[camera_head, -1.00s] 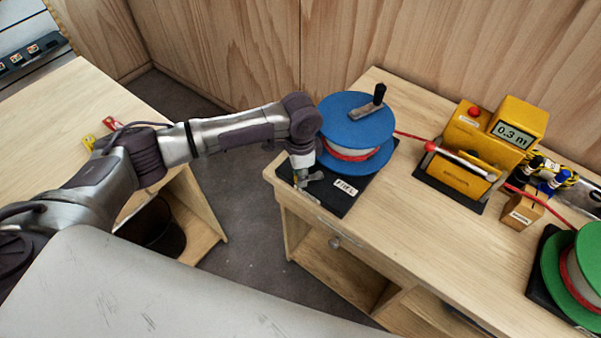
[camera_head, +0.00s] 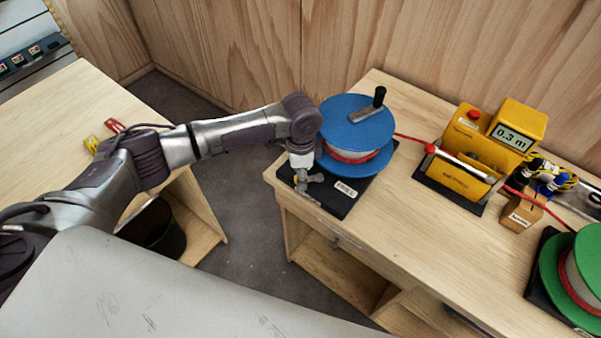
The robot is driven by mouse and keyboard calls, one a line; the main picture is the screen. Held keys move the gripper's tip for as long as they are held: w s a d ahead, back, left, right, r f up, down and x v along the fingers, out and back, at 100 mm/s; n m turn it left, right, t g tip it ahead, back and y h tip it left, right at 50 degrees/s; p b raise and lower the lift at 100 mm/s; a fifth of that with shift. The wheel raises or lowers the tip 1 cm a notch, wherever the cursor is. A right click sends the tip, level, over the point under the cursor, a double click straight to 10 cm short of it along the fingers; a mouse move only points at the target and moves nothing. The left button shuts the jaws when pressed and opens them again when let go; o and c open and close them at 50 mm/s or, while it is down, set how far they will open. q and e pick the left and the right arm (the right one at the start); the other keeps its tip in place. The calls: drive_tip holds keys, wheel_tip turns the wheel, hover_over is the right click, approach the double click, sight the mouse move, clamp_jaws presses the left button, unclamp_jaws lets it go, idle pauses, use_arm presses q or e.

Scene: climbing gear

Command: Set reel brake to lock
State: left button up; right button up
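The blue reel (camera_head: 357,122) with red rope wound on it stands on a black base plate (camera_head: 352,205) near the left end of the right-hand table. A white label (camera_head: 345,188) is on the plate. My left gripper (camera_head: 305,188) points down at the plate's front left corner, beside the reel. It covers that corner, and the brake cannot be made out clearly there. A small grey metal piece shows at the fingertips; I cannot tell whether it is part of the gripper or the brake. My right gripper is not in view.
A yellow meter (camera_head: 470,150) reading 0.3 m stands right of the reel, with red rope running through it to a green reel (camera_head: 575,275). A small wooden block (camera_head: 521,212) is beside it. The table front between the reels is clear. Another table (camera_head: 70,120) stands left across a gap.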

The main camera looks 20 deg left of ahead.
use_arm(q)
wheel_tip(320, 180, up, 12)
idle(0.6)
